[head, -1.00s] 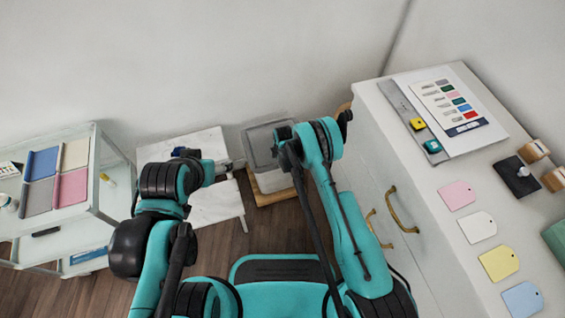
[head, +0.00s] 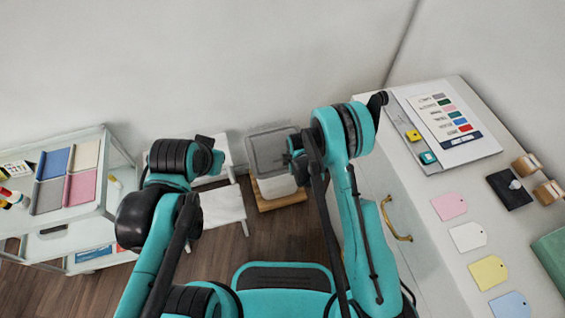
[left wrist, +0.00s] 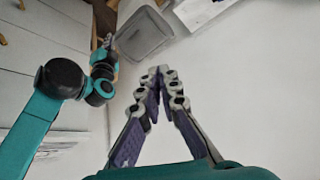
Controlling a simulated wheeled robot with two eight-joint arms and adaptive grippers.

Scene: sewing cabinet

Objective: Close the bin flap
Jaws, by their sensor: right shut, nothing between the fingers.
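The bin (head: 277,186) is a pale box with a grey top (head: 268,152), standing on a wooden board against the wall. Its grey top also shows in the left wrist view (left wrist: 146,36). I cannot tell how far the flap is tilted. My right gripper (head: 296,162) is beside the right side of the bin top, partly hidden by my arm; it is shut and empty. In the left wrist view my left gripper (left wrist: 161,71) has its fingertips together with nothing visible between them, and the bin top lies beyond it.
A white step stool (head: 222,207) stands left of the bin. A white trolley (head: 100,215) with fabric swatches is at the far left. The white cabinet (head: 400,185) with brass handles, paper tags and a colour card is close on the right. Wooden floor shows between them.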

